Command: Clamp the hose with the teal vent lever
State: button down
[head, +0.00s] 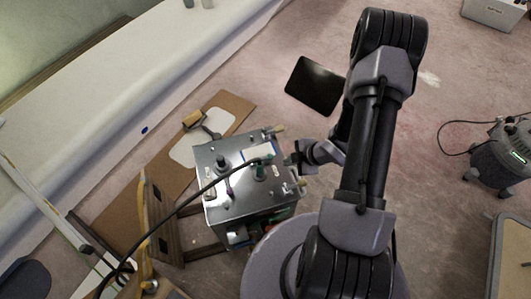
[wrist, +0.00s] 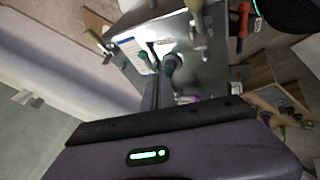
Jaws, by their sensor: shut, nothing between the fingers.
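A shiny metal box (head: 225,208) stands on the floor in the middle of the head view. Teal fittings (head: 260,171) stand on its top, and two teal-topped parts (wrist: 169,64) show in the wrist view. I cannot tell which one is the vent lever. A black hose (head: 178,207) rises from the lower left and reaches the box top near the teal parts. Its exact end is unclear. My gripper (head: 294,158) is shut and empty at the box's right edge, close to the teal parts. Contact cannot be made out.
Brass-coloured fittings (head: 278,129) stick out at the box's corner. A brown board with a white sheet (head: 190,153) and a mallet (head: 193,119) lies behind the box. A black flat panel (head: 315,86) lies on the floor. A grey vacuum-like machine (head: 497,155) stands at right.

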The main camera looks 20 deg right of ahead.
jog(key=shift+s+a+f+y, duration=0.25)
jog(key=shift+a+f+y, duration=0.05)
jog(key=shift+a+f, duration=0.1)
jog(key=b+x, duration=0.4)
jog(key=x, duration=0.6)
jog(key=shift+s+d+f, duration=0.1)
jog(key=shift+s+d, duration=0.05)
jog(key=w, duration=0.1)
jog(key=w+b, duration=0.1)
jog(key=shift+w+f, duration=0.3)
jog(key=shift+w+d, duration=0.15)
jog(key=shift+w, duration=0.6)
